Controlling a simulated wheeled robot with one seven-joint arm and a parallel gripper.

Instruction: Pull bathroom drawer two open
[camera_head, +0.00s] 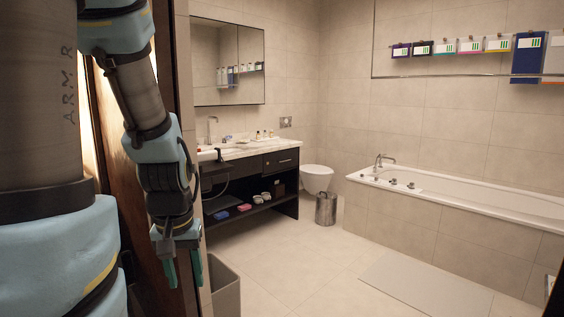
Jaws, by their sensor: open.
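The dark bathroom vanity (245,175) stands against the back wall under a mirror. A closed drawer front (281,159) with a small gold handle shows at its right end. No label shows which front is drawer two. My gripper (183,277) hangs in the left foreground, pointing down. Its two green fingers are apart with nothing between them. It is well short of the vanity and touches no drawer.
A wooden door frame (165,120) is close beside my arm at left. A grey bin (224,288) stands just right of my gripper. A metal bin (326,209), toilet (316,178), bathtub (470,190) and mat (428,285) are farther right. The middle floor is clear.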

